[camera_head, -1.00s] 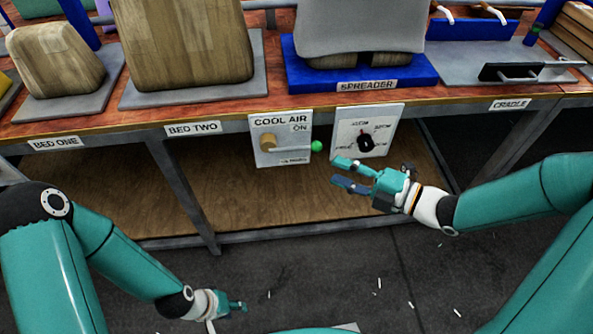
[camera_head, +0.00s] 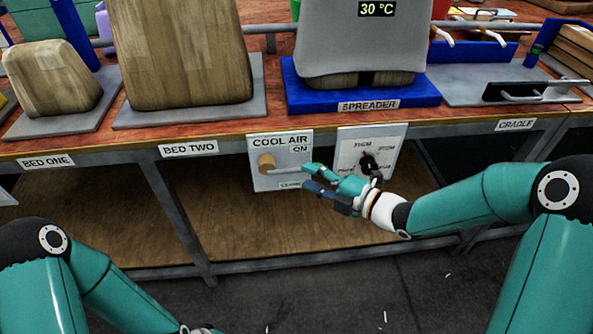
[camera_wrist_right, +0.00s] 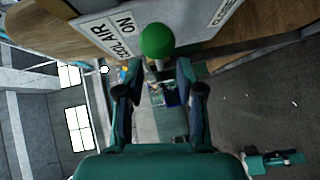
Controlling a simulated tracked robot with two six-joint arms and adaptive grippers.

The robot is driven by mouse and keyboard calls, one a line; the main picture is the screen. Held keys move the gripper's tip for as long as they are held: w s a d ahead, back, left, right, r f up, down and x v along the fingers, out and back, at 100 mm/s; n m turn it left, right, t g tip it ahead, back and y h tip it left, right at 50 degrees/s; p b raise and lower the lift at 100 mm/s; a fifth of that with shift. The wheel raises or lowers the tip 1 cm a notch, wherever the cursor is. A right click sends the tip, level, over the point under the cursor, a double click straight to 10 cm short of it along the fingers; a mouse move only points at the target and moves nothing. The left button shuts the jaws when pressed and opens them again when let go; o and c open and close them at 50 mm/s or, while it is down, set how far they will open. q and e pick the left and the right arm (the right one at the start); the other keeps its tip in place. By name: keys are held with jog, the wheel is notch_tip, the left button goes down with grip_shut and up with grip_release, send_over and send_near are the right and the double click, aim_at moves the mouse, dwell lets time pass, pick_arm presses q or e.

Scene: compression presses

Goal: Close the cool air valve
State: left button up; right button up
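The cool air valve panel (camera_head: 282,181) is a white plate under the table edge, with a tan round hub (camera_head: 266,163) and a pale lever pointing right. The lever's green ball (camera_wrist_right: 157,40) shows in the right wrist view, just beyond the fingertips.
A dial panel (camera_head: 359,136) with a dark knob (camera_head: 368,162) is right of the valve, close to my right gripper. The table edge (camera_head: 215,137) runs above both panels. A wooden lower shelf (camera_head: 250,225) lies below.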

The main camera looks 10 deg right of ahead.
aim_at(297, 171)
jog(key=x, duration=0.5)
grip_shut()
dwell(0.3)
